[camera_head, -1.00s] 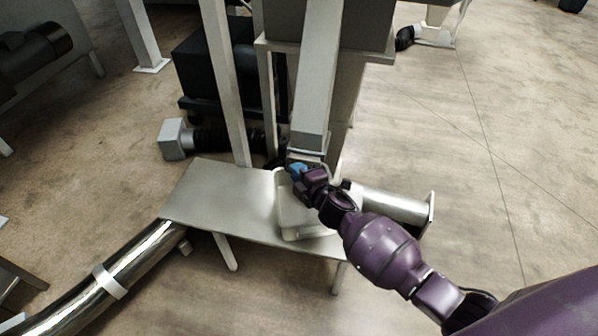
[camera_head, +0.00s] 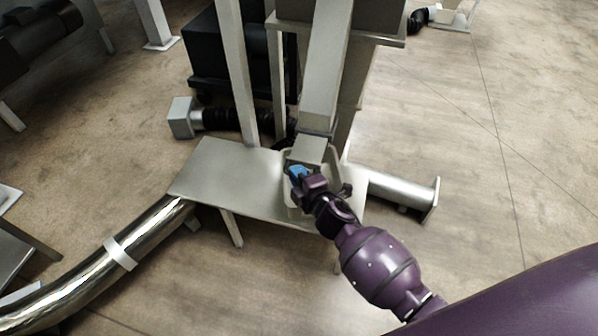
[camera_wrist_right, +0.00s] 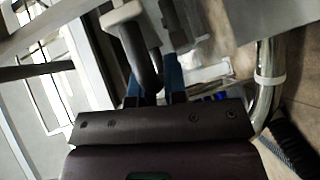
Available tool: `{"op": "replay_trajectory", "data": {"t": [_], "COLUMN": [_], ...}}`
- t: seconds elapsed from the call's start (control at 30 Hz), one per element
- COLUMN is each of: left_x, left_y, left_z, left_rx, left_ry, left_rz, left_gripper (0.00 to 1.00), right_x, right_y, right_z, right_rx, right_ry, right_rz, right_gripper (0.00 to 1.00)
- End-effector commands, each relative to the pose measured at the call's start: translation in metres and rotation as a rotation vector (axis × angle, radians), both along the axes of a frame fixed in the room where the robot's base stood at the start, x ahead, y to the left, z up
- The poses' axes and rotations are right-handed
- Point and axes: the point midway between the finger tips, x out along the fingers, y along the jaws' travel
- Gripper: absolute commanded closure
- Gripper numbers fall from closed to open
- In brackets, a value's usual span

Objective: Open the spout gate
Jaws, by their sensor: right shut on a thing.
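The grey spout (camera_head: 323,95) slopes down in the middle of the head view. At its lower end the spout gate, a small grey plate (camera_head: 308,150), stands out from the spout's mouth. My right gripper (camera_head: 297,173), with blue fingertips, is at the gate's lower edge. In the right wrist view, a grey rounded handle (camera_wrist_right: 143,55) runs down between the fingers of this gripper (camera_wrist_right: 160,85), which is shut on it. The gripper hides much of the grip in the head view. My left gripper is not in view.
A pale tray (camera_head: 290,200) sits under the spout on a metal table (camera_head: 225,175). A shiny pipe (camera_head: 120,250) lies to the left and a grey cylinder (camera_head: 400,190) to the right. Open floor (camera_head: 480,130) is at the right.

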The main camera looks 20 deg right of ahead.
Motion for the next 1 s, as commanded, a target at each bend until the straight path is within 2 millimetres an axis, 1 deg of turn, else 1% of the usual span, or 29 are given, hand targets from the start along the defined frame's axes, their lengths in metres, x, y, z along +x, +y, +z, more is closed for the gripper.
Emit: {"op": "replay_trajectory", "data": {"t": [0.03,0.17,0.43,0.57,0.67,0.77,1.0], "left_x": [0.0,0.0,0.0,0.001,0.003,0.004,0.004], "left_y": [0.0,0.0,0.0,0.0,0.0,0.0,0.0], "left_z": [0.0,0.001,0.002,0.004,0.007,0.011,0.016], "left_rx": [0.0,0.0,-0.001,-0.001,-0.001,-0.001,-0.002], "left_ry": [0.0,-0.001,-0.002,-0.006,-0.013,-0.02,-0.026], "left_rz": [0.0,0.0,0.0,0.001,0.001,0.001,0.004], "left_gripper": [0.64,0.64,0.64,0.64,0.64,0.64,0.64], "right_x": [0.0,0.0,0.0,-0.005,-0.015,-0.029,-0.068], "right_y": [0.0,-0.001,-0.001,-0.002,-0.004,-0.007,-0.015], "right_z": [0.0,0.0,0.0,0.002,0.003,0.007,0.012], "right_rx": [0.0,0.0,-0.001,-0.001,0.0,0.0,-0.001], "right_ry": [0.0,0.0,0.0,-0.001,-0.001,-0.002,-0.002], "right_rz": [0.0,0.0,0.0,0.0,-0.001,-0.001,0.0], "right_gripper": [0.83,0.63,0.62,0.62,0.62,0.62,0.62]}}
